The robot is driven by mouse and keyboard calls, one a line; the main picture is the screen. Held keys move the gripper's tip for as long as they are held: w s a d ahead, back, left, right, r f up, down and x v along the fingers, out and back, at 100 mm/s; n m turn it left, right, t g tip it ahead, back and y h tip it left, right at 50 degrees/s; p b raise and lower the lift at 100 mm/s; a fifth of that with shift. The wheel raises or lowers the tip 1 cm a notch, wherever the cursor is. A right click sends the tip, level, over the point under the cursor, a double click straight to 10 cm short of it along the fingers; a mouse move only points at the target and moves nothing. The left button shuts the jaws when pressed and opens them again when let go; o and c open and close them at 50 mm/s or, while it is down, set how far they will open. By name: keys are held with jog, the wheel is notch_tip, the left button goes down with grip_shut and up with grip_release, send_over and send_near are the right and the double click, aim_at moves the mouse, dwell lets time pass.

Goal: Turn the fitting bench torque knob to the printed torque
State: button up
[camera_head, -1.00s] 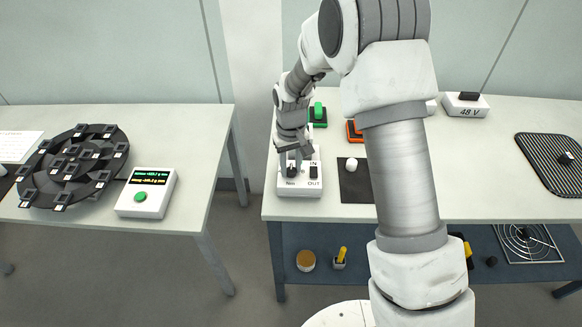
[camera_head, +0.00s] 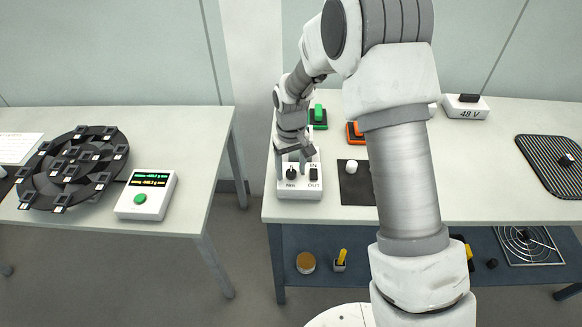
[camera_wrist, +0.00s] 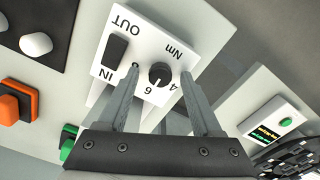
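The torque knob (camera_wrist: 160,75) is a round black dial on a white box (camera_wrist: 172,42) marked Nm, with 4 and 6 printed by it. Its pale pointer mark appears to face the 6 side, but is too small to read exactly. In the head view the knob (camera_head: 291,174) sits at the left of the box (camera_head: 300,194) on the right bench. My gripper (camera_wrist: 161,72) is open and empty. Its fingertips stand apart on either side of the knob in the wrist view; in the head view my gripper (camera_head: 293,161) is just above it.
A black IN/OUT switch (camera_wrist: 114,50) is beside the knob. Green (camera_head: 318,114) and orange (camera_head: 354,133) parts are behind, and a dark mat (camera_head: 353,190) lies to the right. A display box (camera_head: 146,196) and a paper sheet (camera_head: 17,148) are on the left table.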

aim_at(291, 172)
jog(key=shift+r, duration=0.1)
notch_tip(291, 172, up, 17)
dwell(0.5)
jog(key=shift+r, duration=0.2)
jog(key=s+d+r+m+t, duration=0.2)
jog(key=s+d+r, duration=0.4)
jog(key=s, duration=0.3)
jog(key=s+d+r+m+t, duration=0.1)
jog(key=s+d+r+t, duration=0.1)
jog(key=s+d+r, duration=0.55)
jog(key=s+f+m+t, duration=0.1)
jog(key=s+f, duration=0.2)
jog(key=s, duration=0.6)
jog(key=shift+d+f+m+t, duration=0.2)
jog(key=shift+d+m+t, duration=0.1)
jog(key=shift+m, duration=0.1)
